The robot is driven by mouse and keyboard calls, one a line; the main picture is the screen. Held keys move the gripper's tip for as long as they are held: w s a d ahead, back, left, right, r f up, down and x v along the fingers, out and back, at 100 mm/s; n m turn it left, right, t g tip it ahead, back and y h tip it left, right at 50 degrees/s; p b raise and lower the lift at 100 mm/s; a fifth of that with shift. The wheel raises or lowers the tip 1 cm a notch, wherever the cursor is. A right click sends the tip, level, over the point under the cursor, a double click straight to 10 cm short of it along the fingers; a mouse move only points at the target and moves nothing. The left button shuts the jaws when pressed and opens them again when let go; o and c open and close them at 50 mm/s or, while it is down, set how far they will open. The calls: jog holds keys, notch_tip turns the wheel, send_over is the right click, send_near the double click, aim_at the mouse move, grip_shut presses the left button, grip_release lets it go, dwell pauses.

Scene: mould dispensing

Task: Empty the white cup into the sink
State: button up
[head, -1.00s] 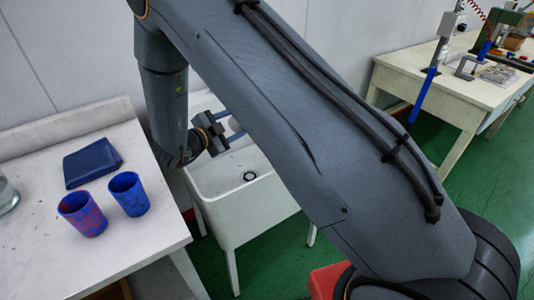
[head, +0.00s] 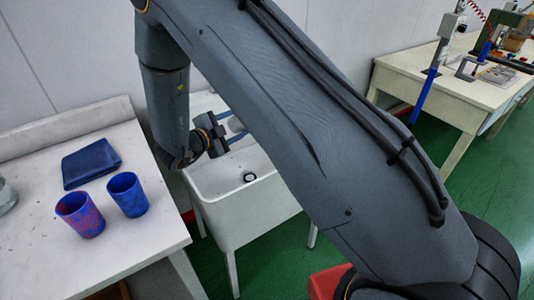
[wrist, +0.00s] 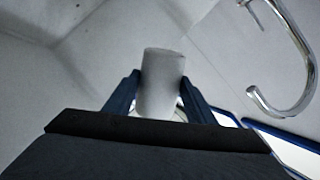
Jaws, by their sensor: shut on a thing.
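The white cup (wrist: 160,88) is held between the two blue fingers of my gripper (wrist: 161,78) in the wrist view. The fingers press on its sides, and its lower part in the picture is hidden by my gripper body. In the head view my gripper (head: 236,128) is over the back part of the white sink (head: 225,200), and the cup is mostly hidden there. I cannot tell how far the cup is tilted or whether anything is in it. The drain shows as a dark ring in the basin.
A curved metal tap (wrist: 298,60) is close to the right of the cup in the wrist view. Left of the sink, a white table (head: 120,230) carries a red-blue cup (head: 80,215), a blue cup (head: 128,195) and a folded blue cloth (head: 92,163). A workbench (head: 425,85) stands at right.

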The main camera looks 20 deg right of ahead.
jog(key=shift+f+m+b, duration=0.2)
jog(key=shift+m+b, duration=0.2)
jog(key=shift+m, duration=0.2)
dwell(0.3)
jog(key=shift+s+d+f+m+y+b, duration=0.1)
jog(key=shift+f+m+y+b, duration=0.4)
jog(key=shift+f+b, duration=0.4)
jog(key=shift+f, duration=0.15)
jog(key=f+b, duration=0.1)
jog(key=f+m+b, duration=0.1)
jog(key=s+d+f+m+b, duration=0.1)
jog(key=shift+d+f+t+y, duration=0.1)
jog(key=shift+t+y, duration=0.2)
jog(key=shift+t, duration=0.1)
dwell(0.7)
jog(key=shift+s+d+r+m+t+y+b, duration=0.25)
jog(key=shift+r+m+b, duration=0.15)
jog(key=shift+m, duration=0.3)
jog(key=shift+s+d+r+m+t+y+b, duration=0.15)
jog(key=shift+s+d+r+m+y+b, duration=0.1)
jog(key=shift+r+m, duration=0.35)
dwell(1.0)
jog(key=shift+s+d+r+m+t+y+b, duration=0.15)
jog(key=shift+s+d+r+m+t+b, duration=0.15)
jog(key=shift+m+b, duration=0.5)
jog(key=shift+s+d+r+m+t+y+b, duration=0.15)
jog(key=shift+s+d+m+t+b, duration=0.15)
jog(key=shift+m+b, duration=0.45)
dwell(0.8)
